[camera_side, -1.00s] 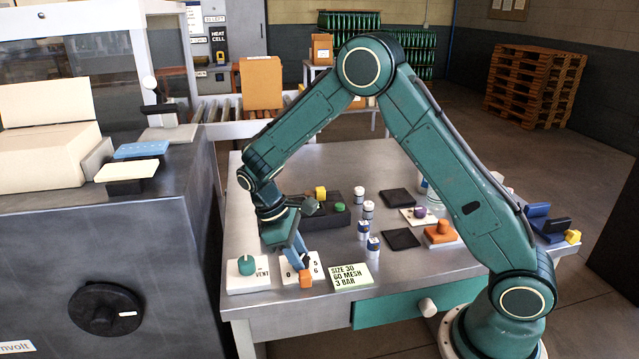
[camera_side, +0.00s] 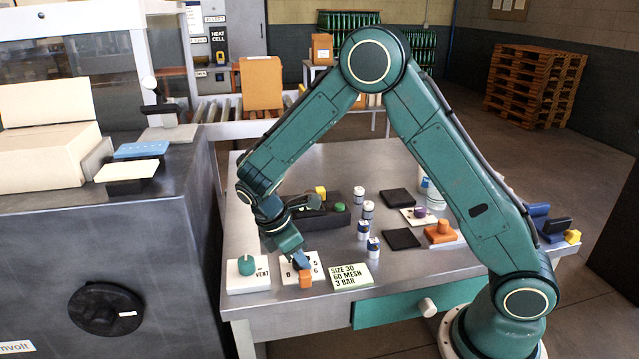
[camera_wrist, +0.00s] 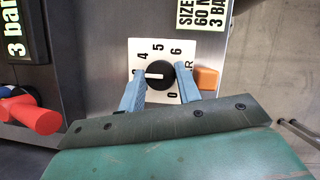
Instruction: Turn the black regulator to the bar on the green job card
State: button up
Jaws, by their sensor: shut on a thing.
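The black regulator knob (camera_wrist: 160,75) sits on a white dial plate (camera_wrist: 143,45) with numbers around it. Its white pointer aims left in the wrist view, just below the 4; the mark at its tip is hard to read. My gripper (camera_wrist: 159,88) has its blue fingers shut on the knob, one on each side. In the side view my gripper (camera_side: 301,262) is low over the plate (camera_side: 317,270) and hides the knob.
A black block (camera_wrist: 20,45) shows a lit "3 bar" reading. A red part (camera_wrist: 32,116) is near it. An orange block (camera_side: 305,279) sits at the dial plate's edge. A green knob (camera_side: 247,265) on a white plate is to the left. Small jars (camera_side: 373,247) stand behind the card.

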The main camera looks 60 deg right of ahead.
jog(key=shift+w, duration=0.1)
jog(key=o, duration=1)
jog(key=shift+c, duration=0.2)
